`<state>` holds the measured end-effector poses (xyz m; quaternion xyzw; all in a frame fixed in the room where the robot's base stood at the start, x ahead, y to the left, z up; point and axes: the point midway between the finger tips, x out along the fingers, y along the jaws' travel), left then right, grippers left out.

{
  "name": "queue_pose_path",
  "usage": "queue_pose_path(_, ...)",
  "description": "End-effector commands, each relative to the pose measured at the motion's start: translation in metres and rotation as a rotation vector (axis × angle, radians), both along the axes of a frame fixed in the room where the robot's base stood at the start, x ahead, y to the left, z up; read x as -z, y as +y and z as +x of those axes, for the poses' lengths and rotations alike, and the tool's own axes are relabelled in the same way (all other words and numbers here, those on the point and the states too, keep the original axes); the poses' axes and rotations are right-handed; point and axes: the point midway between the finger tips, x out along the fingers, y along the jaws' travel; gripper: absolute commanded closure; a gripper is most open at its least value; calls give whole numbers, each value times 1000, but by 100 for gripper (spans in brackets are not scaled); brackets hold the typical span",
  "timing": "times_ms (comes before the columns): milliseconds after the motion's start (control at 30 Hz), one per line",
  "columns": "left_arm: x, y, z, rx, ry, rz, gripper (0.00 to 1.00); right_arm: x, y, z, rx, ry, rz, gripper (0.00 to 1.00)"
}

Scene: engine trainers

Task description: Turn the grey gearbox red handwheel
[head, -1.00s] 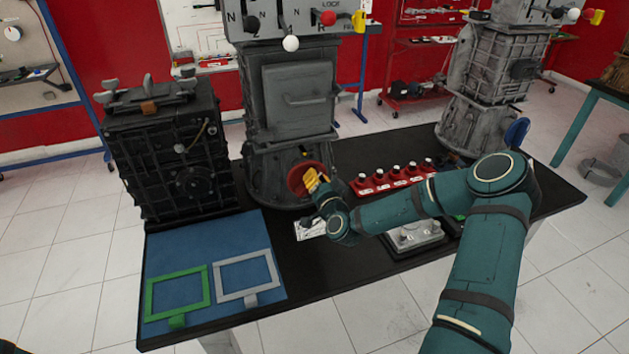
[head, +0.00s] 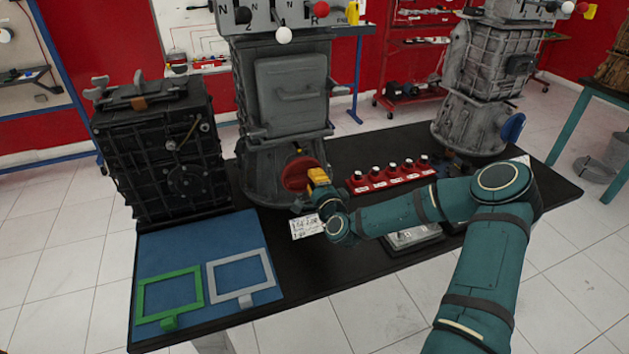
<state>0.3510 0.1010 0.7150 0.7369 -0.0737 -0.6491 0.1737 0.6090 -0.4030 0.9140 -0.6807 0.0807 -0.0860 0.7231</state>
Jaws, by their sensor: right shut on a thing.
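The grey gearbox (head: 290,95) stands upright at the back of the black table, left of the picture's middle. Its red handwheel (head: 296,171) is low on its front, and its right part is partly hidden by my gripper. My right gripper (head: 314,178), with yellow fingers, is at the wheel's right edge and shut on it. The fingertips are small and partly hidden here. My left gripper is not in view.
A black engine block (head: 150,160) stands left of the gearbox. A blue mat (head: 205,262) holds a green frame (head: 168,296) and a grey frame (head: 240,277). A red rack (head: 390,177) of small knobs lies to the right. A second grey gearbox (head: 490,85) with a blue wheel (head: 512,127) stands farther right.

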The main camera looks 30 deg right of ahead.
Motion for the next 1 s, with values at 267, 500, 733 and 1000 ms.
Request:
queue_pose_path(267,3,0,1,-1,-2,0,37,3,0,1,0,-35,131,100)
queue_pose_path(500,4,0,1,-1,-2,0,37,3,1,1,0,-46,174,100)
queue_pose_path(733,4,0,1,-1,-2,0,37,3,1,1,-1,-48,180,100)
queue_pose_path(1000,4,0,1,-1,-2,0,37,3,1,1,-1,-47,179,53)
